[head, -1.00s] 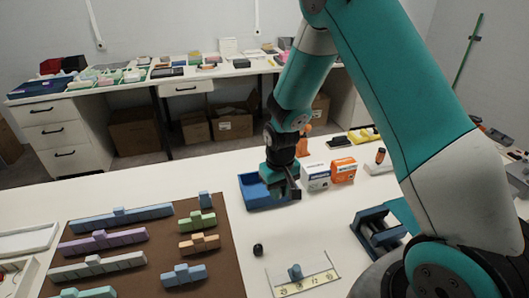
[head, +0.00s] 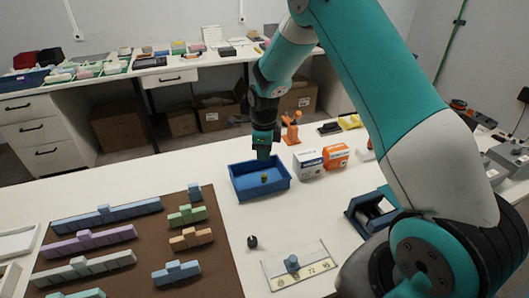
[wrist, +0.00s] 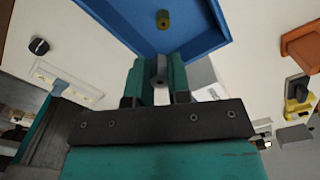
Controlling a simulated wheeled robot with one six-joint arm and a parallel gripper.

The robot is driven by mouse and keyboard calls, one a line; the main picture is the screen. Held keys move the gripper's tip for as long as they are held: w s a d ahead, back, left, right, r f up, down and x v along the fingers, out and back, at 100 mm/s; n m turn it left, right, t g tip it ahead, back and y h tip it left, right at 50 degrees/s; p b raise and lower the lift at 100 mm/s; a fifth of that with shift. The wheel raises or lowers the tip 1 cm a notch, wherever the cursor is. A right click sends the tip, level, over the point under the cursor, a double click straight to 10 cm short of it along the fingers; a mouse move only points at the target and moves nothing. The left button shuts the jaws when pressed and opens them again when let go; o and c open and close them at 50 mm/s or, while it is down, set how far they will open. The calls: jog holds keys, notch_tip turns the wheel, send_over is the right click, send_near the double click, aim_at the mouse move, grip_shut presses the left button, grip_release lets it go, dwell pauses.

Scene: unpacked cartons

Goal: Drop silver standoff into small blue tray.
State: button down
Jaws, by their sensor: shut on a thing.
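The small blue tray (head: 262,194) stands on the white table in the head view, with a small olive-brass cylinder (head: 264,178) in it. My gripper (head: 263,155) points down and appears over the tray's back part. In the wrist view my gripper (wrist: 159,66) is shut on a small grey cylinder, the silver standoff (wrist: 159,72), held between the fingertips. The blue tray (wrist: 205,32) fills the top of that view, with the brass cylinder (wrist: 163,19) inside, apart from the fingers. The standoff cannot be made out in the head view.
A white-blue box (head: 307,163) and an orange box (head: 336,156) stand right of the tray. An orange figure-like object (head: 292,128) is behind. A black knob (head: 252,242) lies in front. A brown mat (head: 130,235) with coloured blocks is at left.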

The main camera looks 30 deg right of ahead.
aim_at(264, 176)
jog(key=shift+f+m+b, duration=0.3)
jog(key=shift+f, duration=0.05)
notch_tip(264, 176, down, 6)
jog(key=b, duration=0.4)
jog(key=shift+r, duration=0.25)
jog(key=shift+r, duration=0.1)
jog(key=c, duration=1)
grip_release()
jog(key=shift+r, duration=0.1)
notch_tip(264, 176, up, 17)
jog(key=shift+r+b, duration=0.1)
jog(key=shift+b, duration=0.4)
